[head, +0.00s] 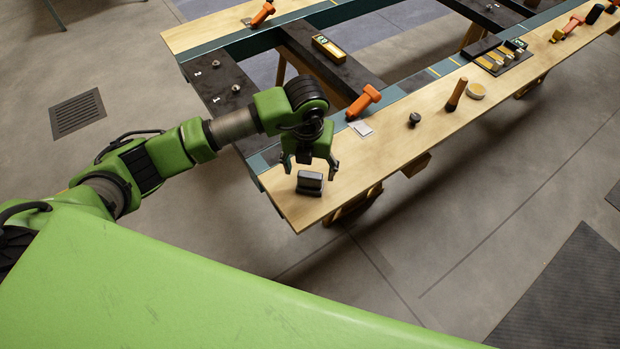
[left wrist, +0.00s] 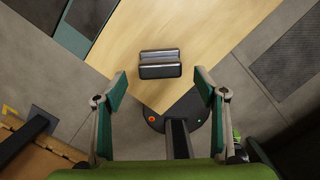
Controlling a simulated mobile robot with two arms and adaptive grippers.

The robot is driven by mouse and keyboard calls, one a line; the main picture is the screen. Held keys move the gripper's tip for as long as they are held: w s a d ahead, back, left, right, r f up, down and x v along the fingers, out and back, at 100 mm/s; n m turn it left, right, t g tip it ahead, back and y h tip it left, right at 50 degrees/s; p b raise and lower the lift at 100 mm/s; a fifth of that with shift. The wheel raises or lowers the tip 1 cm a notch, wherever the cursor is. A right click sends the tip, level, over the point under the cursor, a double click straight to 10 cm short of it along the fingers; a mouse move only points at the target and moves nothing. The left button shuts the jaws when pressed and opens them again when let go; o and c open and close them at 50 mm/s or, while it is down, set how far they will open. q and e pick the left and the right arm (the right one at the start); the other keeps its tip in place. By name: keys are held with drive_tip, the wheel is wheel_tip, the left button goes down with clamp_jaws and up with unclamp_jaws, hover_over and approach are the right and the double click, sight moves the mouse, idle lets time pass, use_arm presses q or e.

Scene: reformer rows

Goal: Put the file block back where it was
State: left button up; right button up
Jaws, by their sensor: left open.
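A small dark block with a grey face, which I take to be the file block (head: 310,182), stands on the near left end of the wooden bench plank. It also shows in the left wrist view (left wrist: 160,64), just beyond my fingertips. My left gripper (head: 310,166) hangs over that end of the plank, pointing down. In the left wrist view its two fingers (left wrist: 160,76) are spread wide, with nothing between them and apart from the block. My right gripper is not in view.
A dark tray (head: 520,60) holds several pieces. A yellow level (head: 329,48) lies on a dark crosspiece.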

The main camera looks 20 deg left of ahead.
sight(309, 188)
use_arm(q)
wheel_tip(309, 188, up, 6)
drive_tip(key=b, duration=0.1)
drive_tip(key=shift+s, duration=0.4)
idle(0.5)
